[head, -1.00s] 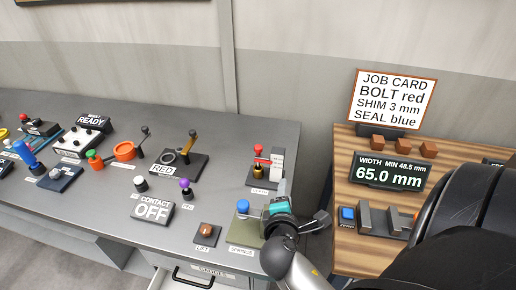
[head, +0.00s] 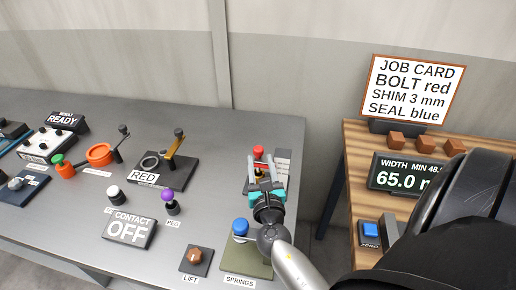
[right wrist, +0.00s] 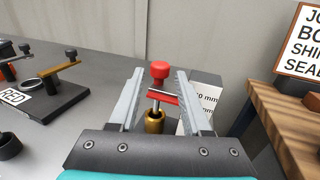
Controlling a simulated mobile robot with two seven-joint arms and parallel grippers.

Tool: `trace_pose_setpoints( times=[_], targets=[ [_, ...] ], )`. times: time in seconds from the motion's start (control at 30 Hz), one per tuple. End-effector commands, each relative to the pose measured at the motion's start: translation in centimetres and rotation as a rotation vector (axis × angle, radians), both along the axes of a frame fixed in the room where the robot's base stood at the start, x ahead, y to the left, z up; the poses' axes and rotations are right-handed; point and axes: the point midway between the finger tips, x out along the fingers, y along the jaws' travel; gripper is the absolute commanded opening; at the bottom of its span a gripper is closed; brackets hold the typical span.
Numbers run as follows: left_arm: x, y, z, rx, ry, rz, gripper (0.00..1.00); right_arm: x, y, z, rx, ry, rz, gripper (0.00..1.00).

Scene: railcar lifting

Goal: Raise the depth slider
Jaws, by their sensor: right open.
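The depth slider has a red knob (head: 258,151) on a thin stem, with a red crossbar and a brass base below it. Its pale scale plate (head: 283,163) stands just to its right. In the right wrist view the red knob (right wrist: 160,70) shows between the fingers, with the brass base (right wrist: 154,121) below. My right gripper (head: 262,166) is open, with one finger on each side of the slider in its own view (right wrist: 162,88). I cannot tell whether the fingers touch it. My left gripper is not in view.
A blue knob (head: 240,226) on the springs plate stands in front, close to my right wrist. A brass lever (head: 175,147) and a purple knob (head: 168,195) stand to the left. The wooden table (head: 355,160) with the job card (head: 416,88) is across a gap to the right.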

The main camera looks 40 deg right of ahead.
Motion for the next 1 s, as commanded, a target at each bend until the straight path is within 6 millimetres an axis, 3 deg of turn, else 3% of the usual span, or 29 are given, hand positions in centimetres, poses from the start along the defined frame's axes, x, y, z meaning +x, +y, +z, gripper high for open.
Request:
trace_pose_setpoints(
  times=[0.2, 0.4, 0.77, 1.0],
  targets=[
    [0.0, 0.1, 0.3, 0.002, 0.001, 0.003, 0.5, 2.8, -1.8, 0.2, 0.001, -0.003, -0.001, 0.48],
    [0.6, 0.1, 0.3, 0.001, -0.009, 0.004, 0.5, 4.3, -2.9, 0.1, 0.001, -0.002, -0.001, 0.48],
    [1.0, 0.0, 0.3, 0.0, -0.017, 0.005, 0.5, 4.6, -3.1, 0.1, 0.003, -0.002, -0.001, 0.48],
    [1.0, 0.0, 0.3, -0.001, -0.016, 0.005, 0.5, 4.6, -3.1, 0.1, 0.003, -0.002, -0.001, 0.22]
  ],
)
